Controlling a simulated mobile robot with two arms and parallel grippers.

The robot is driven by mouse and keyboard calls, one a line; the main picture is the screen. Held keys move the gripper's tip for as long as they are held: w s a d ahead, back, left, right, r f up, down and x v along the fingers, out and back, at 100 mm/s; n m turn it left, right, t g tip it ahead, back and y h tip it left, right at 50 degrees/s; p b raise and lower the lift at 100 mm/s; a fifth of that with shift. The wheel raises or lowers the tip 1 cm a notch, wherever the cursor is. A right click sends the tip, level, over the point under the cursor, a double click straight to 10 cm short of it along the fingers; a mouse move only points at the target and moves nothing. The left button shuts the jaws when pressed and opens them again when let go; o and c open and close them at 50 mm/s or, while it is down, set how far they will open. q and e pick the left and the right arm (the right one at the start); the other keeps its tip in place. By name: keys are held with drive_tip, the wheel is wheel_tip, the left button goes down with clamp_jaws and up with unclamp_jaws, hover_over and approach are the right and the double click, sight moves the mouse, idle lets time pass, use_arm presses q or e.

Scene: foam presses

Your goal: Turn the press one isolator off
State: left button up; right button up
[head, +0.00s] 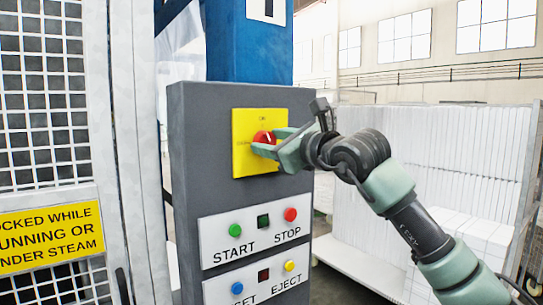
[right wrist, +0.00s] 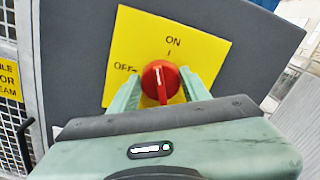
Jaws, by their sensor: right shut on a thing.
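The red isolator knob (head: 264,137) sits on a yellow plate (head: 242,165) high on a grey control pillar. In the right wrist view the knob (right wrist: 160,80) carries a white line that stands nearly upright, towards the ON mark (right wrist: 172,42) rather than the OFF mark (right wrist: 125,68) at the left. My right gripper (head: 270,147) reaches in from the right and is shut on the knob, one green finger on each side. In the head view the fingers hide part of the knob. My left gripper is not in view.
Below on the pillar are a START/STOP panel (head: 255,248) and a panel with EJECT (head: 265,292). A mesh guard (head: 100,130) with a yellow warning sign (head: 50,237) stands at left. White foam blocks (head: 460,150) are stacked at right, behind my arm.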

drive_tip(key=n+b, duration=0.2)
drive_tip(key=n, duration=0.1)
drive_tip(key=shift+f, duration=0.15)
drive_tip(key=n+b, duration=0.1)
drive_tip(key=n, duration=0.2)
drive_tip(key=shift+n, duration=0.3)
drive_tip(key=n+b, duration=0.1)
drive_tip(key=n, duration=0.2)
drive_tip(key=shift+a, duration=0.1)
drive_tip(key=shift+f+n, duration=0.1)
drive_tip(key=shift+n, duration=1.4)
drive_tip(key=o, duration=1.4)
drive_tip(key=shift+s, duration=0.1)
drive_tip(key=shift+c, duration=0.2)
